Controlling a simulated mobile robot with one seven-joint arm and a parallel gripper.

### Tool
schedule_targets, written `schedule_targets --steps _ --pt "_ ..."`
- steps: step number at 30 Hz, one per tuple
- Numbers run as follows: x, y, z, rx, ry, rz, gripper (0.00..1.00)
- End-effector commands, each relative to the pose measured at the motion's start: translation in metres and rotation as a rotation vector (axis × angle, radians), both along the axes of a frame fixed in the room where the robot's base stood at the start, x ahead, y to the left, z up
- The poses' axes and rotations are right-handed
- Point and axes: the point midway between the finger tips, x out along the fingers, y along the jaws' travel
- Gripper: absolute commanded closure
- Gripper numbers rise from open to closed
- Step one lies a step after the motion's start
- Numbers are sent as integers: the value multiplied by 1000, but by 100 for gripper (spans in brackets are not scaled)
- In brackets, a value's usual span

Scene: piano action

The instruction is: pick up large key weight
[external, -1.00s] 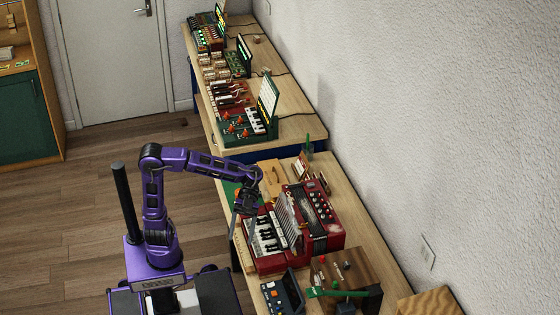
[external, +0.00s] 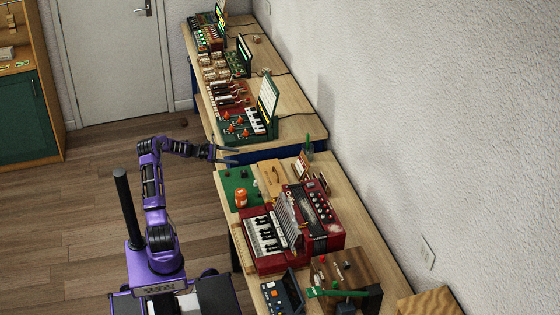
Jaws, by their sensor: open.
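My gripper (external: 232,155) is open and empty. Its two fingers point right, in the air near the gap between the two benches. Below it is a green mat (external: 231,185) on the near bench, with a few small dark pieces (external: 244,175) on it. An orange jar (external: 241,198) stands on the mat's front part. I cannot tell from this view which piece is the large key weight; the pieces are too small.
A red accordion (external: 268,262) with piano keys lies on the near bench. A wooden board (external: 270,178) lies beside the mat. A dark control box (external: 283,293) is nearer. The far bench holds a green keyboard device (external: 262,135) with a raised panel.

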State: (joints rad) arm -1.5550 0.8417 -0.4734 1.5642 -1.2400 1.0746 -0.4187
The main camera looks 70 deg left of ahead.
Motion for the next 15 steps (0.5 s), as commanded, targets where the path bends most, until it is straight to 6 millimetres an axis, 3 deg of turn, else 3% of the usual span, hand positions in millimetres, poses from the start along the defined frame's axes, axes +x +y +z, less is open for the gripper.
schedule_targets --steps 1,3,7,11,15 --pt "-23 25 -35 -99 55 86 35" --pt "-50 49 -70 -222 118 189 35" --pt "-85 74 -112 -366 185 311 35" --pt "-92 81 -127 -416 207 353 35" --pt "-71 81 -137 -419 206 352 35"
